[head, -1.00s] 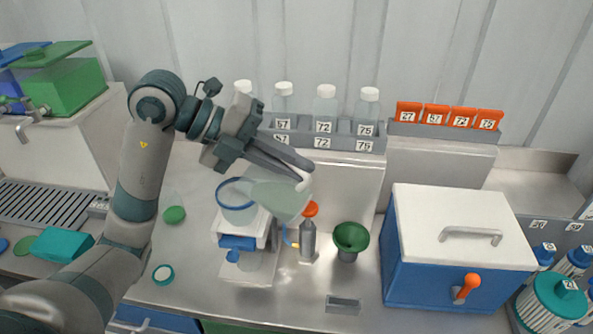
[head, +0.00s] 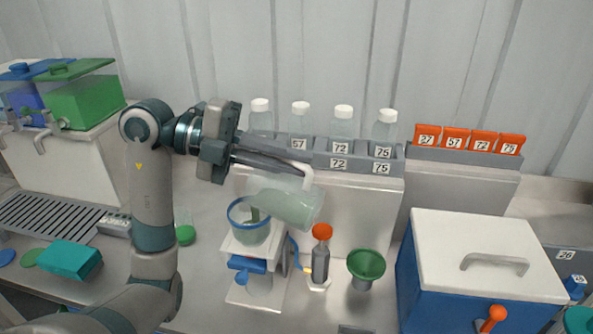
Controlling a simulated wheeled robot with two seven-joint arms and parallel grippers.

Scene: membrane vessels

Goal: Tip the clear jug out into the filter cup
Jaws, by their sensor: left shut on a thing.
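The clear jug (head: 290,204), pale greenish and see-through, lies tipped nearly on its side in the head view. My left gripper (head: 305,172) is shut on the jug's handle at its upper right. The jug's left end is over the filter cup (head: 249,234), a clear cup with a blue rim on a white stand. A darker green patch shows inside the cup rim; I cannot tell whether it is liquid running in. My right gripper is out of view.
An orange-topped grey bottle (head: 320,258) and a green funnel (head: 366,267) stand right of the cup. A rack (head: 300,150) of white-capped bottles is behind. A blue box with a white lid (head: 485,250) fills the right. Green and blue tanks (head: 85,100) stand left.

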